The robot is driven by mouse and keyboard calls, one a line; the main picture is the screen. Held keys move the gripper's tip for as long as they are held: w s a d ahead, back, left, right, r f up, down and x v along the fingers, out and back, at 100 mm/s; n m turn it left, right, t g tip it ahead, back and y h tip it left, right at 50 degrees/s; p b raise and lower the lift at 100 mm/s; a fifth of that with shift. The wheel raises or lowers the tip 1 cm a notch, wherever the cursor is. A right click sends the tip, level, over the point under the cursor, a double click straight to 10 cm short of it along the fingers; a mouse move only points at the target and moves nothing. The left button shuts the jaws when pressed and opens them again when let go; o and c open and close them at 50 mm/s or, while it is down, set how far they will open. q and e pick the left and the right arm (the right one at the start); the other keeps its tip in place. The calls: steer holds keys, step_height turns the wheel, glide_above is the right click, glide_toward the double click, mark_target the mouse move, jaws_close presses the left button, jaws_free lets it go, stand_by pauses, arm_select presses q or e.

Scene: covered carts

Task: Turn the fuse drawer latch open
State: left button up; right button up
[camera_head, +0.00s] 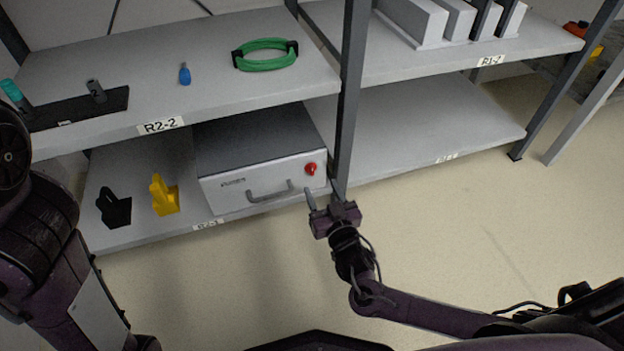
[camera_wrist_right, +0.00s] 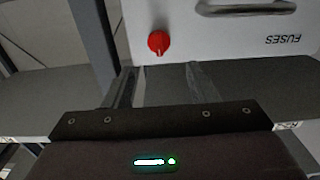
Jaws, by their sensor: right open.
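The fuse drawer (camera_head: 264,191) is a grey box with a light front on the lower shelf, with a handle (camera_head: 270,193) across its front. Its red latch knob (camera_head: 311,169) is at the right end of that front. The drawer front is shut against the box. In the right wrist view, the picture is upside down, and the red latch (camera_wrist_right: 159,42) shows with its pointer end downward in that picture. My right gripper (camera_head: 325,193) is open and empty, just in front of and below the latch, apart from it. Its fingers (camera_wrist_right: 160,72) point toward the drawer front. My left gripper is out of view.
A dark upright post (camera_head: 349,100) stands just right of the drawer. The upper shelf (camera_head: 210,105) overhangs the box. A yellow holder (camera_head: 164,196) and a black holder (camera_head: 114,208) stand left of the drawer. The floor in front is clear.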

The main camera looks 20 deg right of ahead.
mark_target(313, 170)
steer(key=w+b, duration=0.3)
steer(key=w, duration=0.2)
steer(key=shift+w+f, duration=0.15)
steer(key=shift+w, duration=0.75)
steer(key=c, duration=1)
steer(key=shift+o, duration=0.2)
